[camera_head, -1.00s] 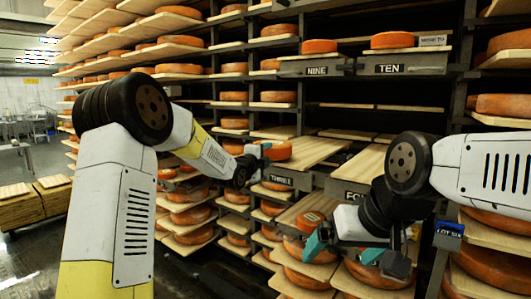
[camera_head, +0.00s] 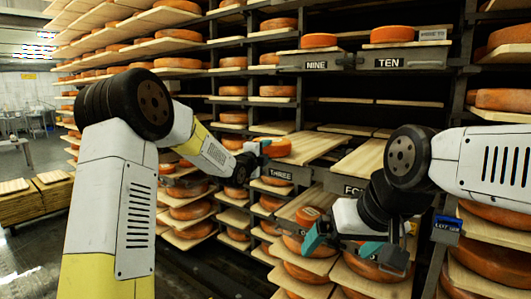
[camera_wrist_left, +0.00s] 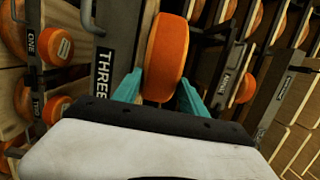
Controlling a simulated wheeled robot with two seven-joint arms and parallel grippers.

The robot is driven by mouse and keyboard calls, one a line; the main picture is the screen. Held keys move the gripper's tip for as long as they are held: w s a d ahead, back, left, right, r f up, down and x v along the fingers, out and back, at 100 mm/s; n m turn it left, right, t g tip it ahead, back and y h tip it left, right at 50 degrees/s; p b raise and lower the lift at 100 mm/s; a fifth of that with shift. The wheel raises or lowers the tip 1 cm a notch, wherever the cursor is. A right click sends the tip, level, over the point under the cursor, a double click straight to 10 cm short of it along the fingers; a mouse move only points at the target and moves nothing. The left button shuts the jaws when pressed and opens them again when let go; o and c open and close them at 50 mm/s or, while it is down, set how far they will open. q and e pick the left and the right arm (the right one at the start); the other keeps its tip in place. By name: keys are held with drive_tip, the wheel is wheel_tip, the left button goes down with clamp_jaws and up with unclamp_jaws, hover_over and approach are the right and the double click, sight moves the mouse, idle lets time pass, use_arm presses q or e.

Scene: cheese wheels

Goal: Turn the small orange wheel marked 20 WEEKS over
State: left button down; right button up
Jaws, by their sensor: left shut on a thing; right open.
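My left gripper (camera_head: 263,149) is shut on an orange wheel (camera_head: 278,148) at the left side of the board marked THREE (camera_head: 306,149). In the left wrist view this wheel (camera_wrist_left: 166,58) sits between the teal fingertips, its orange rim facing the camera; no marking shows on it. A small orange wheel with a pale label (camera_head: 308,214) sits on a lower board beside my right gripper. Its lettering is too small to read. My right gripper (camera_head: 352,246) is open and empty, its teal fingertips apart, in front of the lower boards.
The board marked FOUR (camera_head: 362,160) is bare to the right. Wheels stand on the boards NINE (camera_head: 319,41) and TEN (camera_head: 389,34) above. A LOT SIX sign (camera_head: 448,224) hangs at the right. Small labelled wheels (camera_wrist_left: 60,47) show at the left in the wrist view.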

use_arm(q)
drive_tip(key=shift+r, duration=0.2)
drive_tip(key=c, duration=0.6)
unclamp_jaws()
drive_tip(key=shift+o, duration=0.2)
drive_tip(key=shift+f, duration=0.4)
drive_tip(key=s+a+n+g+y, duration=0.25)
drive_tip(key=s+a+n, duration=0.35)
drive_tip(key=s, duration=0.5)
drive_tip(key=s+a+n+g+y, duration=0.25)
drive_tip(key=s+a+n, duration=0.3)
drive_tip(key=s, duration=0.55)
drive_tip(key=s+a+f+n+g, duration=0.2)
drive_tip(key=s+n, duration=0.3)
drive_tip(key=s, duration=0.7)
drive_tip(key=s+a+f+n+g, duration=0.2)
drive_tip(key=s+n, duration=0.4)
drive_tip(key=s, duration=0.6)
drive_tip(key=shift+s+f+g, duration=0.2)
drive_tip(key=shift+f+g, duration=0.4)
drive_tip(key=shift+f, duration=0.2)
